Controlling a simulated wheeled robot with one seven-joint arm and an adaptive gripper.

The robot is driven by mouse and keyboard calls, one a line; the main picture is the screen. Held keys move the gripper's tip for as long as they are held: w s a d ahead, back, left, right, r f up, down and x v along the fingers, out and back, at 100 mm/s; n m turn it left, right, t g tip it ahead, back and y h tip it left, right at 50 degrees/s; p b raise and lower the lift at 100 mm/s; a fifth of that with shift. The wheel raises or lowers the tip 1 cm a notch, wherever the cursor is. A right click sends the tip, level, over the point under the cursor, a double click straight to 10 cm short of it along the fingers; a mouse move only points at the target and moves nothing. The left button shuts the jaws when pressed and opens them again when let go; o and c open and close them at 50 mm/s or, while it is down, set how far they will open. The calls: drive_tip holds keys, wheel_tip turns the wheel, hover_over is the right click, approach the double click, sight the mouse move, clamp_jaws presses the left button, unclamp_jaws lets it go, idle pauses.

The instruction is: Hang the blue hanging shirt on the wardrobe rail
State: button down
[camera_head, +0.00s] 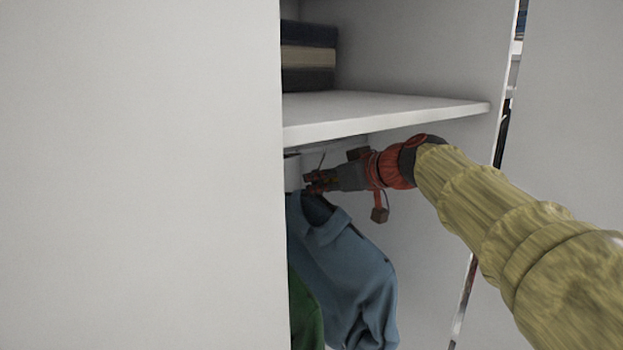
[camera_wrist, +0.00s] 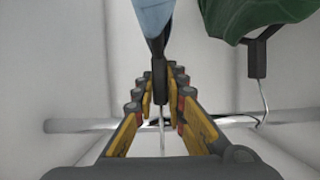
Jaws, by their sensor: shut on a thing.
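The blue hanging shirt (camera_head: 345,265) hangs below my gripper (camera_head: 312,184) inside the wardrobe, under the shelf. In the wrist view the blue shirt (camera_wrist: 153,14) shows at the top, and my gripper (camera_wrist: 162,100) is shut on the dark neck of its hanger (camera_wrist: 159,78). The thin metal hook extends beyond the fingers and crosses the line of the wardrobe rail (camera_wrist: 78,125). I cannot tell whether the hook rests over the rail or is apart from it. The head view does not show this contact clearly.
A green garment (camera_head: 304,312) hangs beside the blue shirt; its hook meets the rail right of my gripper in the wrist view. The white shelf (camera_head: 390,108) is close above my arm. A white panel (camera_head: 140,175) hides the wardrobe's left part. Folded items (camera_head: 308,57) sit above.

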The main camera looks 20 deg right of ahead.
sight(345, 211)
drive_tip(key=s+b, duration=0.1)
drive_tip(key=s+d+b, duration=0.1)
drive_tip(key=s, duration=0.1)
drive_tip(key=s+d+b, duration=0.1)
drive_tip(key=s, duration=0.1)
drive_tip(key=shift+d+f+b, duration=0.1)
drive_tip(key=shift+b, duration=0.3)
drive_tip(key=shift+s+d+b, duration=0.25)
drive_tip(key=shift+s+b, duration=0.15)
drive_tip(key=shift+s, duration=0.25)
drive_tip(key=shift+s+d+b, duration=0.2)
drive_tip(key=shift+s+b, duration=0.2)
drive_tip(key=shift+s, duration=0.2)
